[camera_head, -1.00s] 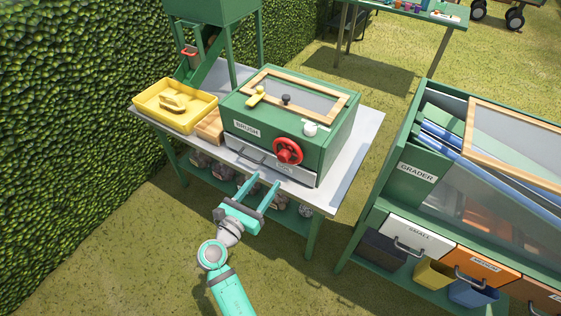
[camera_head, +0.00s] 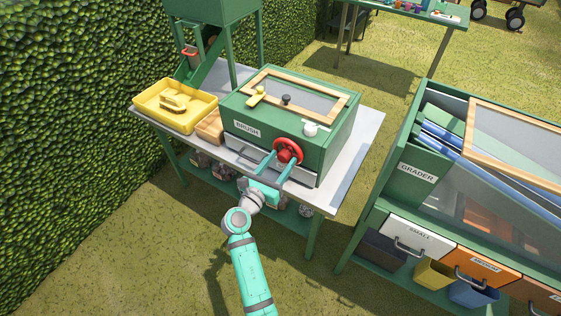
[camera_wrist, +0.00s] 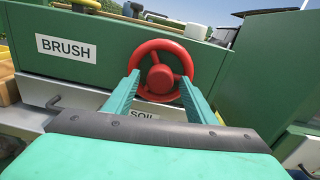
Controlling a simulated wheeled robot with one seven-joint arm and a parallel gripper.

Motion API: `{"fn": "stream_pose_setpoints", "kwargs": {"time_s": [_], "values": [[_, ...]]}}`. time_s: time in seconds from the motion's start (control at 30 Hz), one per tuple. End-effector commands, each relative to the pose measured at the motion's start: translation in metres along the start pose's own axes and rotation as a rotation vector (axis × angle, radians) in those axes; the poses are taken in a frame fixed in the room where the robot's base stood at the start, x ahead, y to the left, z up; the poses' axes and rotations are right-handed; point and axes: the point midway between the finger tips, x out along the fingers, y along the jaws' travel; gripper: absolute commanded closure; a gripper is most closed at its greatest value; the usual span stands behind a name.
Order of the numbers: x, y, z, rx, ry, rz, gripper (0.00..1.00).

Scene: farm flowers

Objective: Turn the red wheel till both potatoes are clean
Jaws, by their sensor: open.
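The red wheel (camera_head: 288,151) is on the front of the green box labelled BRUSH (camera_head: 325,148). It also shows in the wrist view (camera_wrist: 161,72), with a red hub in the middle. My gripper (camera_head: 282,161) is open in front of the wheel. In the wrist view its two teal fingers (camera_wrist: 157,90) point at the wheel's lower half, one toward each side. I cannot tell whether they touch the rim. No potatoes can be made out; the box's framed window (camera_head: 310,94) shows only grey.
A drawer labelled SOIL (camera_wrist: 170,112) is below the wheel. A yellow tray (camera_head: 146,108) stands left on the table (camera_head: 358,150). The GRADER cabinet (camera_head: 408,178) stands to the right, with grass between.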

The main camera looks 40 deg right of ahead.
Motion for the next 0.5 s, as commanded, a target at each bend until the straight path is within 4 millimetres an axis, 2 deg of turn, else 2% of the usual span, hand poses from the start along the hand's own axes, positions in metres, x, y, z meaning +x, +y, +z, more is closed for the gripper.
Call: {"fn": "stream_pose_setpoints", "kwargs": {"time_s": [0.17, 0.2, 0.37, 0.5], "values": [[-0.0002, 0.0002, 0.0, 0.0, 0.0, 0.0, 0.49], [-0.0002, 0.0002, 0.0, 0.0, 0.0, 0.0, 0.54], [-0.0004, 0.0004, 0.0, 0.0, 0.0, 0.001, 0.91], [-0.0005, 0.0005, 0.0, 0.002, 0.0, 0.001, 0.91]]}}
